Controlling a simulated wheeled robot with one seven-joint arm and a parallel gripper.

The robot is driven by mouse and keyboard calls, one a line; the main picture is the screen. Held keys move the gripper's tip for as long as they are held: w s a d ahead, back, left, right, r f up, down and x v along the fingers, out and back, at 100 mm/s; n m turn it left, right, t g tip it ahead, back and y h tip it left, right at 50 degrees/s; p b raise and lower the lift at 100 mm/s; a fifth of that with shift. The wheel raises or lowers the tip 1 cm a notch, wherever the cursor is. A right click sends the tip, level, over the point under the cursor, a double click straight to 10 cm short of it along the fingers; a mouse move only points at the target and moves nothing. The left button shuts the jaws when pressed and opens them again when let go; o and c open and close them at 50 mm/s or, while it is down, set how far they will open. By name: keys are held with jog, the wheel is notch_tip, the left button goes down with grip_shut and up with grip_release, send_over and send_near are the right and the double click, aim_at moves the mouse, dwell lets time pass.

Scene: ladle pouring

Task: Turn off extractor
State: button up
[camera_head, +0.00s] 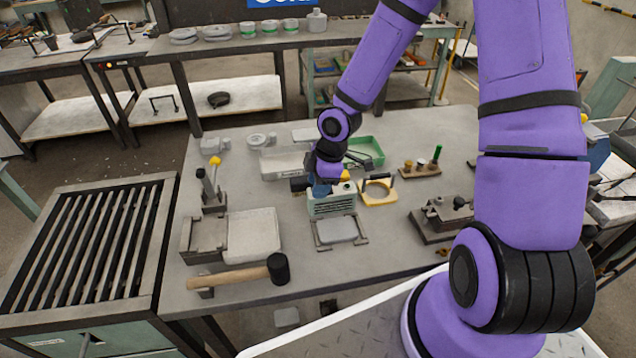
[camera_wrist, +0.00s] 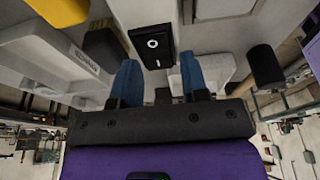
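The extractor appears to be the pale green box with a slotted front (camera_head: 332,205) near the middle of the bench in the head view. My gripper (camera_head: 325,178) is over its top, and the arm hides part of it. In the wrist view my gripper (camera_wrist: 159,82) has two blue fingers set apart with nothing between them. A black plate with a white ring (camera_wrist: 153,45) lies just beyond the fingertips, roughly centred between them. It looks like a switch, but its state cannot be told. I cannot tell whether the fingers touch anything.
A yellow-framed part (camera_head: 378,193) stands right of the box, and a green tray (camera_head: 368,149) behind. A mallet (camera_head: 240,275) lies at the front left. A clamp fixture (camera_head: 445,213) stands to the right.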

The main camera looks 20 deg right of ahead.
jog(key=shift+o, duration=0.7)
jog(key=shift+r, duration=0.15)
jog(key=v, duration=1)
jog(key=shift+r, duration=0.3)
jog(key=shift+d, duration=0.1)
